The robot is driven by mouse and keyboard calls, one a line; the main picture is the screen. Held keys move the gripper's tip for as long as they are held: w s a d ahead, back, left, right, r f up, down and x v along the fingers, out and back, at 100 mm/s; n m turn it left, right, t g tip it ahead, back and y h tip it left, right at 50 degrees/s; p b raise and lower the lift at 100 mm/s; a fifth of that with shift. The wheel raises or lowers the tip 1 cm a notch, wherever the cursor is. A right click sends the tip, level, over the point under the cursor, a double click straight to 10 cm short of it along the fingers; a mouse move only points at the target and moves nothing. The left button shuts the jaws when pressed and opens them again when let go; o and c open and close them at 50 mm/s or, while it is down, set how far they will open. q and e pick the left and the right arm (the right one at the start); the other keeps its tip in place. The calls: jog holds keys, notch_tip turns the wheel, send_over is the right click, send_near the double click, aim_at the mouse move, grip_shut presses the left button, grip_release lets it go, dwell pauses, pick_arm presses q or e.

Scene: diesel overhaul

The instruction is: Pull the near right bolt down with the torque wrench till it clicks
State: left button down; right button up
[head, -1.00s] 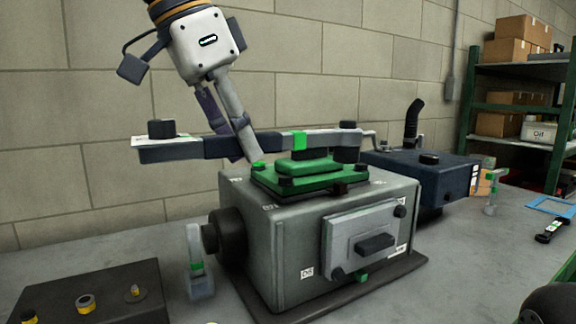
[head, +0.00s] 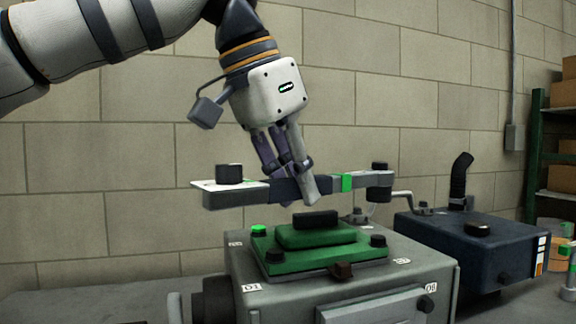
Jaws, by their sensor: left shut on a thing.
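The torque wrench (head: 325,184) is a long dark and grey bar with a green band, a black knob at its left end and a head (head: 378,181) at its right end. My left gripper (head: 298,190) is shut on its bar from above. The wrench is nearly level and appears held above the green cover (head: 318,262), apart from the bolts. The near right bolt (head: 378,241) is black, on the cover's near right corner. Black bolts show at near left (head: 274,257) and far right (head: 357,215); the far left one (head: 258,229) has a green top. My right gripper is out of view.
The cover sits on a grey engine block (head: 270,297) with a black knob (head: 315,220) on top. A dark blue box (head: 465,243) with a black hose and a crank stands at right. Green shelving with cartons is at the far right, a block wall behind.

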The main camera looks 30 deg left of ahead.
pick_arm(q)
jog(key=s+d+f+n+y, duration=0.1)
jog(key=d+f+n, duration=0.1)
jog(key=f, duration=0.3)
jog(key=shift+d+f+n, duration=0.2)
jog(key=shift+d+n, duration=0.1)
jog(key=shift+d, duration=0.25)
jog(key=shift+d, duration=0.15)
jog(key=shift+f, duration=0.1)
jog(key=shift+f, duration=0.75)
